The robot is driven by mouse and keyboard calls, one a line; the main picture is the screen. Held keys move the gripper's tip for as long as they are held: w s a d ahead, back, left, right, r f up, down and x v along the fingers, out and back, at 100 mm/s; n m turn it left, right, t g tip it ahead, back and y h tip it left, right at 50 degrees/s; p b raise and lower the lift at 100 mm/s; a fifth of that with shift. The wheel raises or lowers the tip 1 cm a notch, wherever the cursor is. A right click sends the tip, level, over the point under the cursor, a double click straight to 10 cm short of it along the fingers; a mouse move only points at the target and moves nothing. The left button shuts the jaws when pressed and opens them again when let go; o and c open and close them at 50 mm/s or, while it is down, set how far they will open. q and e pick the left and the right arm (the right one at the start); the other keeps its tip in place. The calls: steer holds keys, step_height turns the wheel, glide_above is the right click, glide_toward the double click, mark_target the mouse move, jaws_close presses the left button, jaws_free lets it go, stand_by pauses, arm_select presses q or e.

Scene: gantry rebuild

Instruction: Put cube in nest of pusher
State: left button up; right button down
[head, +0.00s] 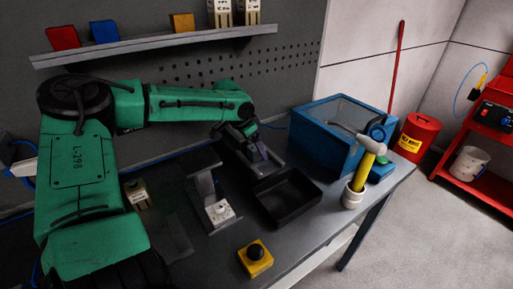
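My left gripper (262,160) hangs low over the bench, behind the black tray and to the right of the bracket. Its fingers are small and dark, so their opening and any held thing are unclear. My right gripper is not in view.
A black open tray (287,199) lies right of the bracket. A yellow button box (255,259) is at the front edge. A blue lidded box (325,140) and a white cup (352,197) holding a yellow-handled hammer (363,172) stand at right. The shelf (150,43) overhangs behind.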

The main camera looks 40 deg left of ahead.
arm_select(q)
steer(key=v, duration=1.2)
steer(key=shift+w, duration=0.1)
